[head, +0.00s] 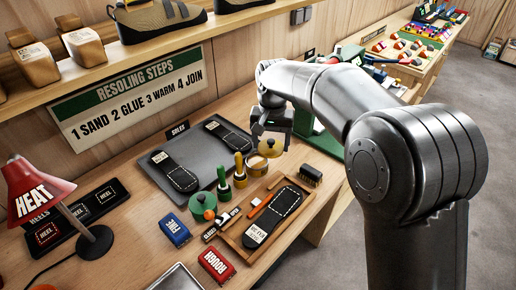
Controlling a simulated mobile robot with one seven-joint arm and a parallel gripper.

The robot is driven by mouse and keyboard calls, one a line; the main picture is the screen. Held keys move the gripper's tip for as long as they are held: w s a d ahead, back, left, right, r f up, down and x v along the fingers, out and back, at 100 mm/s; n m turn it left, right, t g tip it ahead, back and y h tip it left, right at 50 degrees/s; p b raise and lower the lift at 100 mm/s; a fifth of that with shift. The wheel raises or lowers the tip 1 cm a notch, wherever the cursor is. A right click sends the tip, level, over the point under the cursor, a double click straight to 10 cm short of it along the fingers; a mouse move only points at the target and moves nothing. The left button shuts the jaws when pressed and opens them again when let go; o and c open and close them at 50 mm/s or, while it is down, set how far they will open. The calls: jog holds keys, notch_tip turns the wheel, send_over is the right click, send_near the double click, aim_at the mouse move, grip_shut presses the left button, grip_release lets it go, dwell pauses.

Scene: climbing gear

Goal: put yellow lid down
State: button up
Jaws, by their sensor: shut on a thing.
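My gripper (272,132) is over the right side of the workbench, at the end of my outstretched arm. It is shut on the yellow lid (271,147), a small round piece held just below the fingers. The lid hangs beside and partly above a small jar with a pale top (257,165). The fingertips are small and partly hidden by the wrist. I cannot tell whether the lid touches the jar.
Brushes with yellow and green handles (239,172) stand left of the jar. A wooden tray (238,243) with a dark sole lies in front. A grey tray (200,182) holds soles. A red lamp (38,190) stands left. Bare wood shows at the front right (318,210).

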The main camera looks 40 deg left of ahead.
jog(key=w+d+r, duration=0.3)
jog(key=d+r, duration=0.1)
jog(key=d, duration=0.2)
jog(key=w+a+f, duration=0.4)
jog(key=w+a, duration=0.2)
jog(key=a, duration=0.3)
notch_tip(320, 180, down, 10)
jog(key=shift+s+d+f, duration=0.15)
jog(key=shift+f, duration=0.05)
jog(key=o, duration=1)
jog(key=shift+f, duration=0.15)
jog(key=shift+c, duration=0.2)
notch_tip(320, 180, up, 12)
jog(key=shift+r, duration=0.2)
